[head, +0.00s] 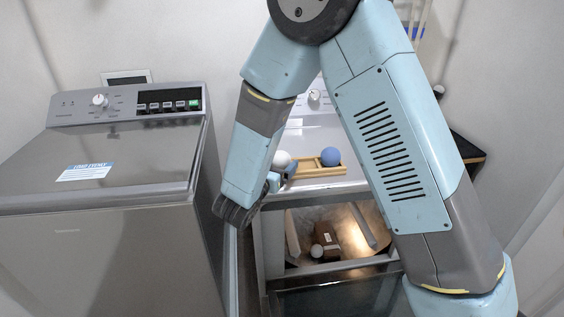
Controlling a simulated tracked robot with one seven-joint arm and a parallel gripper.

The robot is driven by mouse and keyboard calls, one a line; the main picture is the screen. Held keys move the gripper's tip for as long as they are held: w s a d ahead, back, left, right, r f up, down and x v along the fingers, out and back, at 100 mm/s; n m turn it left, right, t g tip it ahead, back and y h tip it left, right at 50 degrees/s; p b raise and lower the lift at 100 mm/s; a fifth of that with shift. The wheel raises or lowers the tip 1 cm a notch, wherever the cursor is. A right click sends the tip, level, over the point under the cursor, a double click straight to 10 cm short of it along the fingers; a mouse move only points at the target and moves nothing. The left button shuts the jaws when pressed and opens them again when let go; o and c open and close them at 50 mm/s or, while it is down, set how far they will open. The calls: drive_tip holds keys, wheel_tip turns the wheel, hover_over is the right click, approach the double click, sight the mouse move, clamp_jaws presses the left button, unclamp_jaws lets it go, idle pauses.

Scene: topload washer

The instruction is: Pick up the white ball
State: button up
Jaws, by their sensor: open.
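A white ball (281,159) is at the left end of a wooden tray (318,171) on top of the right-hand machine. A blue ball (330,156) sits at the tray's right side. My gripper (283,174) is at the tray's left end, close to the white ball and partly in front of it. It is open. Whether its fingers touch the ball or are around it cannot be told. A second pale ball (317,250) lies inside the open front machine (280,240), beside a brown box (328,240).
A grey top-load washer (100,165) with a closed lid stands at the left. The right-hand machine's door (335,298) is open at the bottom. A dark shelf edge (467,148) is at the right. My arm hides much of the right-hand machine.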

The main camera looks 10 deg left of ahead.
drive_tip(key=shift+c, duration=0.3)
drive_tip(key=c, duration=1)
